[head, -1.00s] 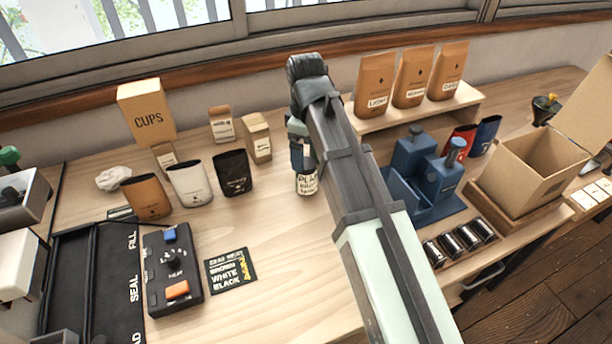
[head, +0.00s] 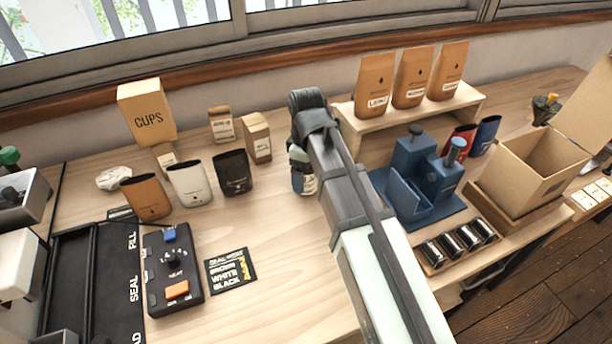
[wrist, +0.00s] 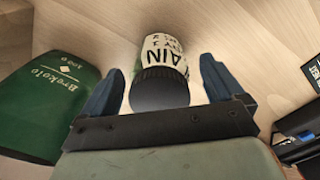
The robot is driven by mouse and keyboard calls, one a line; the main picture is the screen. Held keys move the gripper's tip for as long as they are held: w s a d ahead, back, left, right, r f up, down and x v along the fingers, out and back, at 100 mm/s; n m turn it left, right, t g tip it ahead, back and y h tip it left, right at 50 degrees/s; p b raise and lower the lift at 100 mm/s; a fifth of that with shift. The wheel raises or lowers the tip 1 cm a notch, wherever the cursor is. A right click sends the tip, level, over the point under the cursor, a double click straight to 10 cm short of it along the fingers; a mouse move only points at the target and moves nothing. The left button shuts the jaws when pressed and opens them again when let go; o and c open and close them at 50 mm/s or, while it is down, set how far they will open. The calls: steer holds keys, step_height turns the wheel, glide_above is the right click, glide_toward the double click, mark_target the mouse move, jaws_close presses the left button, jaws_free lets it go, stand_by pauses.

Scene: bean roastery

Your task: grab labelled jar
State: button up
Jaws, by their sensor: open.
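The labelled jar (wrist: 165,50) has a dark round lid and a white label with black letters, of which "AIN" is readable. In the wrist view it lies between the two blue fingers of my gripper (wrist: 162,70), which are spread apart with a gap on both sides of the jar. In the head view only a piece of the jar's label (head: 310,185) shows below my gripper (head: 298,167); the arm and fingers hide the rest. The jar stands on the wooden table.
A green pouch (wrist: 50,105) is close to the left finger in the wrist view. A black pouch (head: 233,173) stands left of my gripper. A blue stand (head: 425,175) and a wooden shelf (head: 350,128) with brown bags are to the right.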

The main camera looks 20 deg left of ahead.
steer(key=shift+c, duration=0.3)
steer(key=c, duration=1.2)
steer(key=shift+c, duration=0.2)
